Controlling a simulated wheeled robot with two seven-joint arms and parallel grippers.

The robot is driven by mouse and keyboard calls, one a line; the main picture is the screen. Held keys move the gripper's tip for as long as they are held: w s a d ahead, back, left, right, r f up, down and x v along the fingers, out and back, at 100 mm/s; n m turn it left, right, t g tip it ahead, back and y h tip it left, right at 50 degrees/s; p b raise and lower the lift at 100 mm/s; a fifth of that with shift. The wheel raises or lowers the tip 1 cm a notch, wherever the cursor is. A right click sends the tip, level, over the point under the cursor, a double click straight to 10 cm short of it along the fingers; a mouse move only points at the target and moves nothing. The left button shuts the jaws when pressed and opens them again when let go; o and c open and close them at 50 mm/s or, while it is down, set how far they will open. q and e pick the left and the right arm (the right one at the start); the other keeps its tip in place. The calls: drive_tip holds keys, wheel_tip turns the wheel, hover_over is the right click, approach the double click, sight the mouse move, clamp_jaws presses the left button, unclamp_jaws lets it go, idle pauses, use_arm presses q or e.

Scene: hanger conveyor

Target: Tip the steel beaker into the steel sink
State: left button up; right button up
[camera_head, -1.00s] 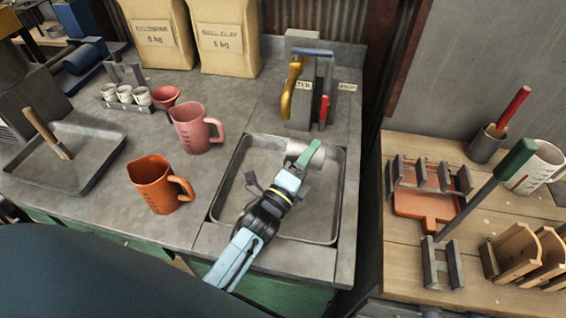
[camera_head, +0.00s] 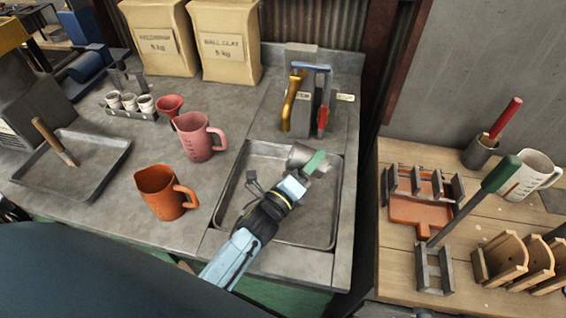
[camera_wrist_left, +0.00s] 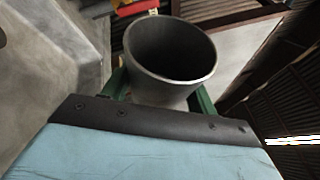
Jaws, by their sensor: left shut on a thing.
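The steel beaker (camera_head: 299,155) is held over the far part of the steel sink (camera_head: 226,201). My left gripper (camera_head: 306,164) comes in across the sink, with its green fingers shut on the beaker. In the left wrist view the beaker (camera_wrist_left: 170,55) sits between the green fingers, its round open mouth showing and its inside grey. It looks tilted in the head view; I cannot see anything pouring or tell what is in it. My right gripper is not in view.
An orange jug (camera_head: 160,192) and a pink jug (camera_head: 198,138) stand left of the sink. A rack with gold and red handles (camera_head: 305,105) stands behind it. A grey tray (camera_head: 100,178) lies at left. A wooden table (camera_head: 400,262) with tools is at right.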

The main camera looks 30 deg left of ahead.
use_arm(q)
drive_tip(key=shift+d+r+m+g+p, duration=0.1)
drive_tip(key=shift+r+m+g+p, duration=0.2)
drive_tip(key=shift+m+p, duration=0.35)
drive_tip(key=shift+f, duration=0.2)
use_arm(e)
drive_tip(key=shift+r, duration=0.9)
use_arm(q)
drive_tip(key=shift+m, duration=0.25)
drive_tip(key=m+g+p, duration=0.1)
drive_tip(key=p, duration=0.1)
drive_tip(key=r+m+g+p, duration=0.1)
drive_tip(key=m+p, duration=0.1)
drive_tip(key=shift+p, duration=0.35)
drive_tip(key=shift+f+m+y, duration=0.15)
drive_tip(key=shift+m+y, duration=0.15)
drive_tip(key=shift+m, duration=0.1)
drive_tip(key=shift+f, duration=0.2)
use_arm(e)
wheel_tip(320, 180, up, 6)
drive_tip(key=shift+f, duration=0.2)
